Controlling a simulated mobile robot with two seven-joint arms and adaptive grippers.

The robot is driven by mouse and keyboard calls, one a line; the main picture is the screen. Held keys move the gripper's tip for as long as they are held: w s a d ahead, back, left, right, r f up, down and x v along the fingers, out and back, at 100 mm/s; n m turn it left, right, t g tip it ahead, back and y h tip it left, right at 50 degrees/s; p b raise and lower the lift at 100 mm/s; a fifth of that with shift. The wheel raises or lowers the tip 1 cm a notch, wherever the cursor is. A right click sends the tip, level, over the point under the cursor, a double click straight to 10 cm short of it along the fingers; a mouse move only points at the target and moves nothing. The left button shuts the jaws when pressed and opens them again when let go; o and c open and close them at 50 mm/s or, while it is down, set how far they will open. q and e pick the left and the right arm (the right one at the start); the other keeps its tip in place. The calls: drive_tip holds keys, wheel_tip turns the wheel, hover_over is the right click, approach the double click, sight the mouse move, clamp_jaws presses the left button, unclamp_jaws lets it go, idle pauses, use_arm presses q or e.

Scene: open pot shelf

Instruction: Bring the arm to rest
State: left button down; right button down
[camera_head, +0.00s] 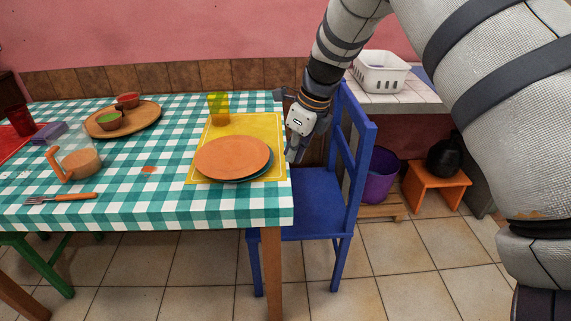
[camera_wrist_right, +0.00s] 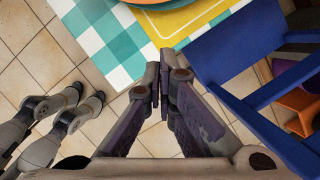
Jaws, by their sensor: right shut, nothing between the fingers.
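My right arm comes down from the top right in the head view. My right gripper (camera_head: 291,157) hangs just off the table's right end, beside the stacked plates and in front of the blue chair (camera_head: 318,195). In the right wrist view its two fingers (camera_wrist_right: 161,82) meet at the tips, shut with nothing between them. Floor tiles show beyond and beside the fingers. My left gripper does not show in the head view.
The checkered table (camera_head: 140,205) holds an orange plate (camera_head: 233,156) on a yellow mat (camera_head: 262,125), a jug (camera_head: 80,160), a fork (camera_head: 62,198) and a wooden tray (camera_head: 144,117) with bowls. A purple bucket (camera_head: 381,178) and an orange stool (camera_head: 435,183) stand right. Open floor lies front right.

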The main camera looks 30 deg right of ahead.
drive_tip(key=s+a+f+n+g+h, duration=0.2)
drive_tip(key=s+f+n+g+h, duration=0.15)
drive_tip(key=s+f+n, duration=1.25)
drive_tip(key=s+a+f+n, duration=0.2)
drive_tip(key=s+n, duration=0.3)
drive_tip(key=s, duration=0.4)
drive_tip(key=s+a+f+n+g+y, duration=0.1)
drive_tip(key=s+a+f+n, duration=0.1)
drive_tip(key=s+a+n, duration=0.3)
drive_tip(key=s+a+f+n+g+y, duration=0.1)
drive_tip(key=s+a+f+n, duration=0.2)
drive_tip(key=s, duration=1.1)
drive_tip(key=shift+a+n, duration=0.35)
drive_tip(key=shift+n, duration=0.55)
